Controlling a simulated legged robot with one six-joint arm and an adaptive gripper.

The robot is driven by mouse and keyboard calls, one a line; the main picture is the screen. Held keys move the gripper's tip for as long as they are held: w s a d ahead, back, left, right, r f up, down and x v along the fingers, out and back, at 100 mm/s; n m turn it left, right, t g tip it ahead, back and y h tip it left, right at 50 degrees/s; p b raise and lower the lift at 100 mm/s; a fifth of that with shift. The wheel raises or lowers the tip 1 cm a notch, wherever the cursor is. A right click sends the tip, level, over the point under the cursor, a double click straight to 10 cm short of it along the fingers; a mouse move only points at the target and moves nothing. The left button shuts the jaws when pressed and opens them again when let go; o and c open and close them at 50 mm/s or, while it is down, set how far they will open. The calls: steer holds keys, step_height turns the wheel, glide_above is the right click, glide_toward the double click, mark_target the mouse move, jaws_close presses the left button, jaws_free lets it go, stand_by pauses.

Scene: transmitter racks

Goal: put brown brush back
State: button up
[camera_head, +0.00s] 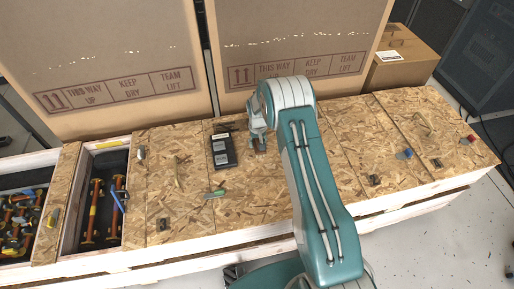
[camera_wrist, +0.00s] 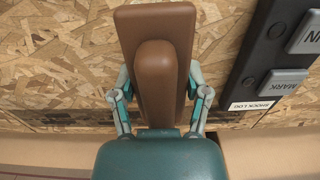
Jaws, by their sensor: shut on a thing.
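The brown brush (camera_wrist: 176,22) fills the top middle of the wrist view, a flat block with a rounded raised handle. My gripper (camera_wrist: 160,82) is shut on it, with one teal and grey finger against each side. In the head view my gripper (camera_head: 258,137) is over the chipboard crate top, right of a black device. Only a small brown part of the brush (camera_head: 261,147) shows there, below the fingers. I cannot tell whether the brush touches the board.
The black device (camera_head: 223,150) lies close by on the chipboard (camera_head: 193,215). Open bins (camera_head: 89,215) with orange-handled tools are at left. Large cardboard boxes (camera_head: 110,60) stand behind; a smaller box (camera_head: 403,60) is at back right.

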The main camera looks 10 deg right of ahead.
mark_target(256, 148)
steer(key=f, duration=0.3)
steer(key=shift+w+a+f, duration=0.15)
steer(key=shift+a+f, duration=0.05)
steer(key=shift+a, duration=0.25)
steer(key=o, duration=1.1)
steer(key=shift+d+f, duration=0.1)
steer(key=shift+d, duration=0.15)
